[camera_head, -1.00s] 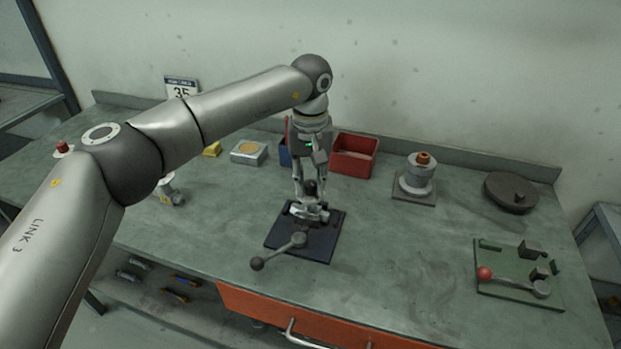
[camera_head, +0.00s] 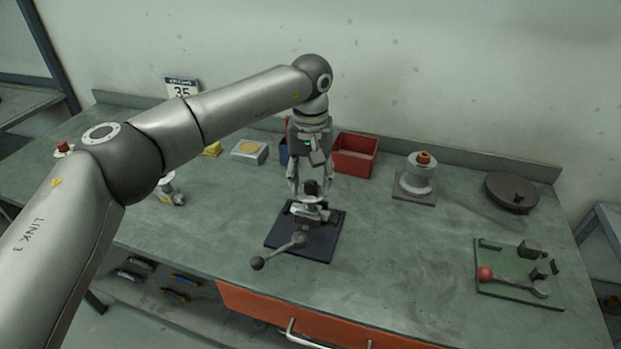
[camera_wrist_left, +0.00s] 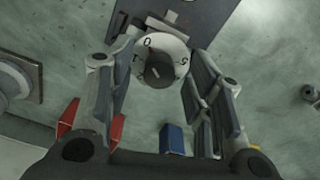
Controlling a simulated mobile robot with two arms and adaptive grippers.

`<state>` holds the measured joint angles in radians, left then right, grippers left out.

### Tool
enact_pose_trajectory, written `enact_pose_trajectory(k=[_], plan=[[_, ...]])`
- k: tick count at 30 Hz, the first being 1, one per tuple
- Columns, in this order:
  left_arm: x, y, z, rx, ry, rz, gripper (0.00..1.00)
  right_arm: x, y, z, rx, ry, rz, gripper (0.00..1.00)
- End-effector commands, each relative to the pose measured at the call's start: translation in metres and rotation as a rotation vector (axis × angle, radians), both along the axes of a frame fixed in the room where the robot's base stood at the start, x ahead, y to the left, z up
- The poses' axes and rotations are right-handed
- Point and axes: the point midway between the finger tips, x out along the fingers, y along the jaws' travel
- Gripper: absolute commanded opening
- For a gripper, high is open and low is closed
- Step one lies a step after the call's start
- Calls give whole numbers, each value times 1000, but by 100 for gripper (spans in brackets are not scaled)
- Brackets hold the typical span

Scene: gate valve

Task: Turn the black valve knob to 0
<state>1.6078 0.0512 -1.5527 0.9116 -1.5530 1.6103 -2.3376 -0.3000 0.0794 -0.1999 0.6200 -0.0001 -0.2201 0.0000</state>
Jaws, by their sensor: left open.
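The black valve knob (camera_head: 311,187) stands on a valve on a dark square plate (camera_head: 322,247) mid-bench. My left gripper (camera_head: 311,186) points down over the valve. In the left wrist view its fingers (camera_wrist_left: 160,80) are open on either side of the knob, with gaps visible. My right gripper is not in view.
A lever with a dark ball (camera_head: 258,263) projects from the plate's front. A red bin (camera_head: 354,154) and a blue bin (camera_head: 284,152) stand behind the gripper. A white pedestal device (camera_head: 417,177), a dark disc (camera_head: 511,192) and a green plate (camera_head: 510,281) lie right.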

Motion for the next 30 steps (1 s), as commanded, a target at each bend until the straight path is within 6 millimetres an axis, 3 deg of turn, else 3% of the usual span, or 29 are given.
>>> enact_pose_trajectory(k=[8,21,30], plan=[[1,0,11,-1,-3,1,47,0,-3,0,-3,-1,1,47],[1,-1,97,-1,-3,1,47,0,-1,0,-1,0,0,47],[0,0,120,0,-1,0,47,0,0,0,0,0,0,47]])
